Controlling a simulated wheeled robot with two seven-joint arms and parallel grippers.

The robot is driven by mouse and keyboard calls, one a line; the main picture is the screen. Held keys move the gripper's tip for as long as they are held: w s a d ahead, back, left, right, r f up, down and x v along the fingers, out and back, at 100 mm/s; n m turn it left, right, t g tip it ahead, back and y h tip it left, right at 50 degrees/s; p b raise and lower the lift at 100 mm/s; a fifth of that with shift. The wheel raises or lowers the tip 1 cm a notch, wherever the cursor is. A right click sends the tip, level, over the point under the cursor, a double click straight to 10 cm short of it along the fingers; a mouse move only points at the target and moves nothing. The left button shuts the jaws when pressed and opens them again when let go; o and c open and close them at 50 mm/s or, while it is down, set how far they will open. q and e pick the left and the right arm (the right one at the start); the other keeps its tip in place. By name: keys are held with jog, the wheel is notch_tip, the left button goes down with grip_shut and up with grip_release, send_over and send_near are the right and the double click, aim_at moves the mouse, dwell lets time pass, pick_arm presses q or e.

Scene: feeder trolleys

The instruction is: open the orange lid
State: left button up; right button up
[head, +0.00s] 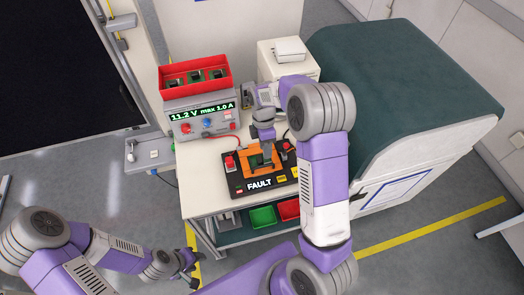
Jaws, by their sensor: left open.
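The orange lid (250,151) is on a black test fixture (272,183), whose front reads "FAULT". The fixture stands on the white trolley top, with red clamps at its left and right. My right gripper (266,149) is directly over the orange lid, pointing down. Its fingertips are small and dark against the lid, so I cannot tell whether they touch or grip it. The gripper hides part of the lid. My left gripper (190,274) is open and empty at the lower left, in front of the trolley and away from the lid.
A grey power supply (190,129) showing "11.2 V max 1.0 A" stands behind the fixture, with a red bin (167,77) of boards on top. Green (263,217) and red (288,210) bins sit on the lower shelf. A dark green-topped machine (400,75) is at the right.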

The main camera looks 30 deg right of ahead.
aim_at(267, 165)
jog(key=f, duration=0.3)
jog(key=s+f, duration=0.1)
jog(key=f, duration=0.1)
jog(key=shift+a+f, duration=0.15)
jog(key=shift+f, duration=0.15)
jog(key=shift+s+f, duration=0.2)
jog(key=shift+f, duration=0.15)
jog(key=shift+w, duration=0.1)
jog(key=shift+c, duration=0.3)
grip_shut()
dwell(0.5)
